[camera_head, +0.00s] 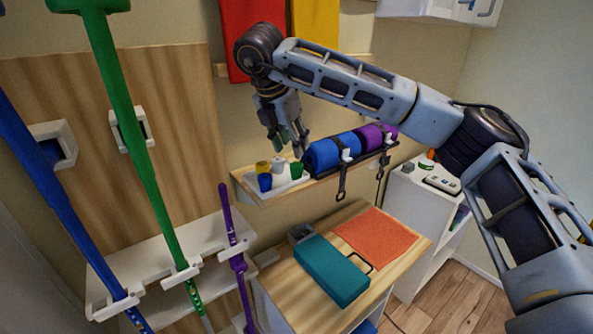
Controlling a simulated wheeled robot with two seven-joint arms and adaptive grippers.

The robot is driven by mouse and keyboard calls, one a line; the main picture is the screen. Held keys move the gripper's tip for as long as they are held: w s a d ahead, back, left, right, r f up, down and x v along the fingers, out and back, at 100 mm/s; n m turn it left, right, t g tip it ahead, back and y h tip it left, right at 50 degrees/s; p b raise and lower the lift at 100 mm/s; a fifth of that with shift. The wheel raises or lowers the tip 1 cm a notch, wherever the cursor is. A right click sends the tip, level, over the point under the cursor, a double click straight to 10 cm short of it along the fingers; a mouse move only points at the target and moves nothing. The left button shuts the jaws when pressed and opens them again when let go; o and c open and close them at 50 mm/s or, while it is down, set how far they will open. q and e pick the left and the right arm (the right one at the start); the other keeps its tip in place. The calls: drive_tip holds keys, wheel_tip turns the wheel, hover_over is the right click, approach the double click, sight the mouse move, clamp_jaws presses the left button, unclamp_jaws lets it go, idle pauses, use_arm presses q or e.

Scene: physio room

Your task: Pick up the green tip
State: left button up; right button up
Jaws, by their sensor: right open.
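The green tip (297,170) is a small cup-shaped piece at the right end of a white tray (284,187) on the wooden wall shelf. Beside it on the tray are a blue tip (265,182), a yellow tip (262,167) and a white tip (278,162). My right gripper (285,148) reaches in from the right and points down just above the tray, its fingers apart. A dark green patch shows at its fingers; I cannot tell what it is. The gripper appears apart from the green tip. My left gripper is not in view.
Blue (327,153) and purple (370,137) rolls lie strapped on the shelf, close right of the tips. Long blue (62,200), green (130,130) and purple (236,255) poles stand at left. Below, a cabinet carries a teal case (331,270) and an orange mat (376,237).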

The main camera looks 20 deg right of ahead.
drive_tip(key=shift+x, duration=0.85)
drive_tip(key=shift+f, duration=0.1)
